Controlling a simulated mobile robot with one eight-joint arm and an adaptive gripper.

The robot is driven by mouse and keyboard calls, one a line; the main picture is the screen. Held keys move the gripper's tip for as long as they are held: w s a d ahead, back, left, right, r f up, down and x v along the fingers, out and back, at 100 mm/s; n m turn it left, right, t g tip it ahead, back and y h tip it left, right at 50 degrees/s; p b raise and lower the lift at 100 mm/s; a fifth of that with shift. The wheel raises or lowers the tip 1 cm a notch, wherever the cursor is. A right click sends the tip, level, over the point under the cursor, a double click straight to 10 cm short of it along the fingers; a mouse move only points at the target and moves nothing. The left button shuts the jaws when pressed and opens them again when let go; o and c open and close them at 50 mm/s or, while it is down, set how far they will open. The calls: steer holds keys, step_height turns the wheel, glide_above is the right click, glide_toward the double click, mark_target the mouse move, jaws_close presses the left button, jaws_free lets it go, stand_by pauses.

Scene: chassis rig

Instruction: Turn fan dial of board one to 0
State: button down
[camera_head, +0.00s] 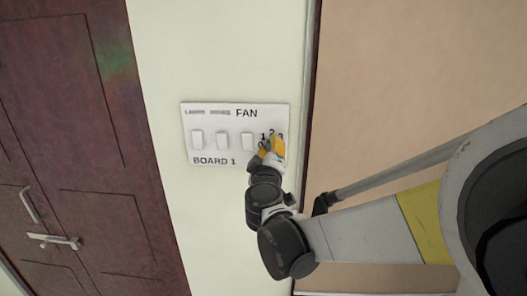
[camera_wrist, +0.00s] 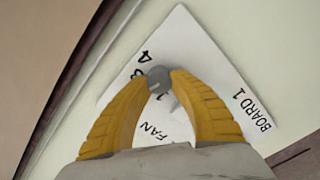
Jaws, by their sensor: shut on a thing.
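Board one (camera_head: 213,150) is a white wall plate with "FAN" at the top right and "BOARD 1" at the bottom. It also shows turned at an angle in the wrist view (camera_wrist: 222,80). The fan dial (camera_wrist: 158,78) is a grey knob with numbers around it; 3 and 4 show beside it. My gripper (camera_wrist: 160,75) has yellow ridged fingers shut on the dial, one on each side. In the head view my gripper (camera_head: 271,147) covers the dial at the right of the plate. I cannot tell which number the dial points to.
Several white rocker switches (camera_head: 222,140) stand in a row left of the dial, close to my gripper. A dark brown door (camera_head: 75,130) with a metal handle (camera_head: 53,240) is at the left. A dark vertical edge (camera_head: 311,110) runs right of the plate.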

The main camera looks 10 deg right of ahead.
steer(key=n+b, duration=0.2)
steer(key=n, duration=0.3)
steer(key=shift+f+n, duration=0.15)
steer(key=shift+n, duration=0.15)
steer(key=n+b, duration=0.2)
steer(key=n, duration=0.4)
steer(key=shift+f+b, duration=0.1)
steer(key=shift+b, duration=0.2)
steer(key=n+b, duration=0.1)
steer(key=n, duration=0.4)
steer(key=shift+f+n, duration=0.1)
steer(key=shift+n, duration=0.3)
steer(key=n+b, duration=0.1)
steer(key=n, duration=0.4)
steer(key=shift+d, duration=0.15)
steer(key=shift+n, duration=0.3)
steer(key=c, duration=1.2)
jaws_free()
steer(key=shift+o, duration=0.2)
